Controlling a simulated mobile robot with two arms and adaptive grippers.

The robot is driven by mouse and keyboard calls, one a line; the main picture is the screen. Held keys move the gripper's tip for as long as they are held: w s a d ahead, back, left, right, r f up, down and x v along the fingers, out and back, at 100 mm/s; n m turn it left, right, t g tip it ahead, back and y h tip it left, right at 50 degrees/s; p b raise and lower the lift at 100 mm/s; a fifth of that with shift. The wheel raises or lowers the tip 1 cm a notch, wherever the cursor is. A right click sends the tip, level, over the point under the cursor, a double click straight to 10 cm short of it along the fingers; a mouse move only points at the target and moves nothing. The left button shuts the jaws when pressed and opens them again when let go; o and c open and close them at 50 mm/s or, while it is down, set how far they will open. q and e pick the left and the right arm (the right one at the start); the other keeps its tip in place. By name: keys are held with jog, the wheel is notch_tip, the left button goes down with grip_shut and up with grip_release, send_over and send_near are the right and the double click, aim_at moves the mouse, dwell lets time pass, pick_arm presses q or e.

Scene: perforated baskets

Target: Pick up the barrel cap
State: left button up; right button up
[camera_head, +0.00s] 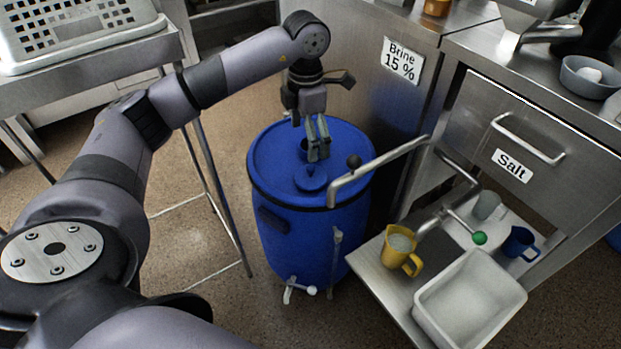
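The blue barrel (318,230) stands upright on the floor in the middle of the view. A small round blue cap (310,179) with a raised middle lies on the near part of its lid. A dark round opening shows in the lid behind the cap, partly hidden by my fingers. My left gripper (318,156) points down over the lid, just behind the cap. Its fingers are close together with a narrow gap at most, and nothing shows between them. Whether they touch the lid is unclear. My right gripper is out of view.
A metal tap pipe (385,167) with a black knob reaches over the barrel's right side. A metal shelf at right holds a yellow jug (401,250), a blue mug (520,243) and a white tub (430,312). A perforated basket (70,30) sits on the left table.

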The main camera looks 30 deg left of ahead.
aim_at(311, 166)
pick_arm(q)
notch_tip(311, 166, down, 6)
jog(key=shift+r+b, duration=0.1)
jog(key=shift+b, duration=0.25)
jog(key=f, duration=0.2)
jog(key=d+f+b, duration=0.1)
jog(key=f, duration=0.1)
jog(key=shift+w+f, duration=0.1)
jog(key=shift+f, duration=0.7)
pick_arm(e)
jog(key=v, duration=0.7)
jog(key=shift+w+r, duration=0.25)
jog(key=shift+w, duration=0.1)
pick_arm(q)
jog(key=shift+c, duration=0.5)
jog(key=c, duration=1.1)
jog(key=shift+r, duration=0.15)
